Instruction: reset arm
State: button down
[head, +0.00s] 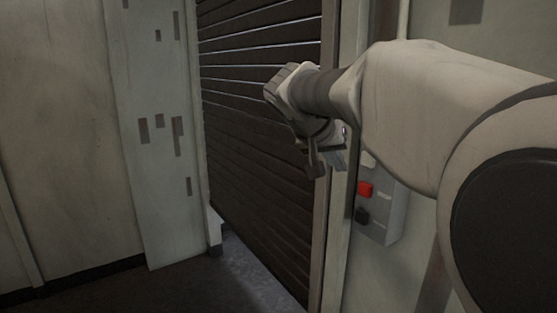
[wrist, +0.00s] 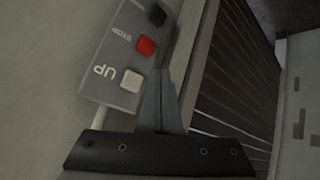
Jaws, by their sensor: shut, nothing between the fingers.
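My gripper (head: 322,172) hangs from my outstretched arm in the head view, in front of the shutter's right edge and just left of a wall control box (head: 397,212). In the wrist view its fingers (wrist: 163,97) are shut with nothing between them. The grey control box (wrist: 110,72) has a white button (wrist: 131,81) marked UP, a red button (wrist: 146,46) and a black button (wrist: 157,15). In the head view the red button (head: 365,188) and black button (head: 361,215) show, while the gripper's end partly covers the box's upper part.
A dark slatted roller shutter (head: 258,130) is lowered across the opening, its bottom near the floor (head: 225,275). A pale frame post (head: 335,245) stands between shutter and box. A pale wall panel (head: 160,130) is at the left. Some floor is clear before the shutter.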

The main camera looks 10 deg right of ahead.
jog(key=s+a+f+n+y, duration=0.2)
jog(key=s+a+f, duration=0.2)
jog(key=s, duration=0.4)
jog(key=s+a+f+n+y, duration=0.2)
jog(key=s+a+f+y, duration=0.1)
jog(key=s+f, duration=0.3)
jog(key=s+a+f+n+y, duration=0.2)
jog(key=s+a+f, duration=0.3)
jog(key=s, duration=0.5)
jog(key=shift+a+f+n, duration=0.15)
jog(key=shift+n, duration=0.15)
jog(key=shift+s+d, duration=0.1)
jog(key=shift+d, duration=0.1)
